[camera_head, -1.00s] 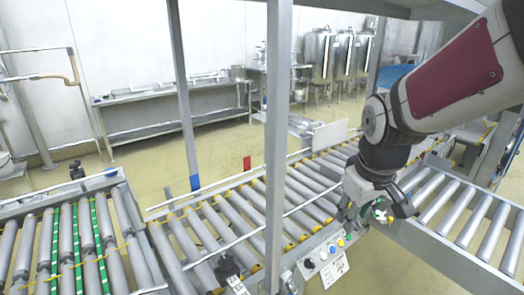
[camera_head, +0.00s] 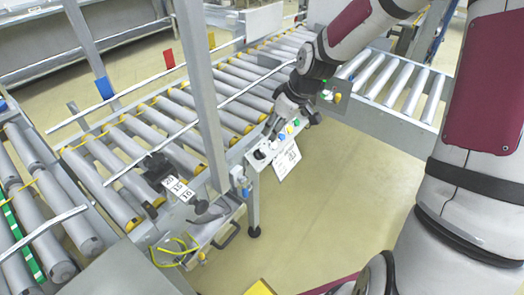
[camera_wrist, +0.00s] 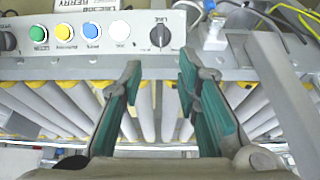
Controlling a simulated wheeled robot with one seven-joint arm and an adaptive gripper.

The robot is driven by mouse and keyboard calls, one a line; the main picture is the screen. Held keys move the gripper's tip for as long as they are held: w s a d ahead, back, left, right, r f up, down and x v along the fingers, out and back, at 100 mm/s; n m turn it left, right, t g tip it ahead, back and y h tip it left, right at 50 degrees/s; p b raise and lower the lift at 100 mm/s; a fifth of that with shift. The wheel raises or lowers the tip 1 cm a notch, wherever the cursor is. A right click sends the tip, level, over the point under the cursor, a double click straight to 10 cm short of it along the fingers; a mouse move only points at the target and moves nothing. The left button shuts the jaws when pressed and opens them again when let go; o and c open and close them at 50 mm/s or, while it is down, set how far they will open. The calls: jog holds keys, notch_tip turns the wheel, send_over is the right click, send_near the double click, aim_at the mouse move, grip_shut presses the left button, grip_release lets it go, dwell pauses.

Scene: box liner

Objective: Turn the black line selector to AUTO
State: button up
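The black line selector (camera_wrist: 160,35) is a round knob at the right end of a light control panel (camera_wrist: 100,45) in the wrist view. Its raised grip runs roughly up and down in the picture; its setting marks are too small to read. My gripper (camera_wrist: 160,68) is open and empty, with one green-padded finger on either side of the knob's line and the tips apart from it. In the head view the selector (camera_head: 261,154) is at the panel's near left end, and my gripper (camera_head: 270,128) is just above the panel.
Green (camera_wrist: 38,33), yellow (camera_wrist: 64,32), blue (camera_wrist: 91,30) and white (camera_wrist: 119,31) buttons sit left of the selector. Another black knob (camera_wrist: 8,41) is at the far left. A grey upright post (camera_head: 203,90) and roller conveyor (camera_head: 180,110) stand close by.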

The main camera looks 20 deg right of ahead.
aim_at(261, 151)
jog(key=b+x, duration=0.4)
jog(key=x, duration=0.8)
jog(key=shift+s, duration=0.1)
jog(key=shift+c, duration=0.6)
grip_shut()
